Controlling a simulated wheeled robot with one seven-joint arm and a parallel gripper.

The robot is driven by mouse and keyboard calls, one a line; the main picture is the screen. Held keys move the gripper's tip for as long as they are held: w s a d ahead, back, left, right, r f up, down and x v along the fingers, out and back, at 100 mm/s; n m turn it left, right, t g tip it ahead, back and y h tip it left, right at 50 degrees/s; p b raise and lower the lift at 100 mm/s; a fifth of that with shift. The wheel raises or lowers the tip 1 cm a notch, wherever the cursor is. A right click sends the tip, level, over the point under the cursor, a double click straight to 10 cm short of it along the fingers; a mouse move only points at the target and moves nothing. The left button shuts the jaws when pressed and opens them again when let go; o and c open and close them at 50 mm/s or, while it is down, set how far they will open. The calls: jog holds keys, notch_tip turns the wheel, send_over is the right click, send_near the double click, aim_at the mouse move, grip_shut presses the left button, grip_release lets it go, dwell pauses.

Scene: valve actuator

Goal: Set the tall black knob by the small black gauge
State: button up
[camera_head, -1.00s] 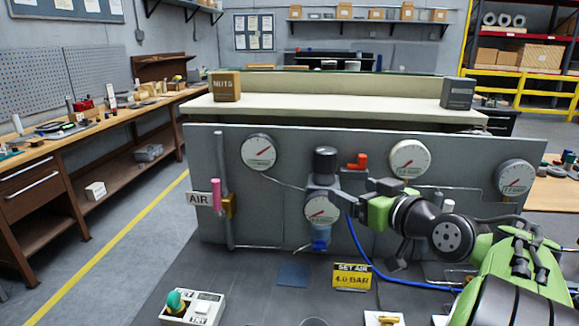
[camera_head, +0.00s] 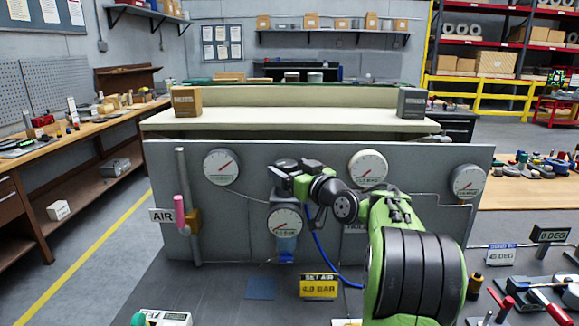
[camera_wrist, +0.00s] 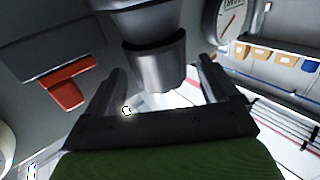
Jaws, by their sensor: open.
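The tall black knob (camera_wrist: 155,66) shows in the wrist view as a dark cylinder between the two fingers of my gripper (camera_wrist: 163,78). The fingers are apart, one on each side of it, and gaps show on both sides. In the head view my gripper (camera_head: 288,170) is at the top of the regulator and largely hides the knob. The small gauge (camera_head: 285,222) sits just below on the regulator. It has a white face and a red needle; its numbers are too small to read.
Larger gauges sit on the grey panel, at left (camera_head: 222,167), centre right (camera_head: 368,168) and far right (camera_head: 468,182). A red handle (camera_wrist: 65,88) is beside the knob in the wrist view. A yellow SET AIR sign (camera_head: 319,286) stands below, by a blue hose (camera_head: 325,255).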

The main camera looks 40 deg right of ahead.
jog(key=shift+w, duration=0.45)
jog(key=c, duration=1.1)
jog(key=shift+o, duration=0.3)
jog(key=shift+a+h, duration=0.1)
jog(key=shift+h, duration=0.2)
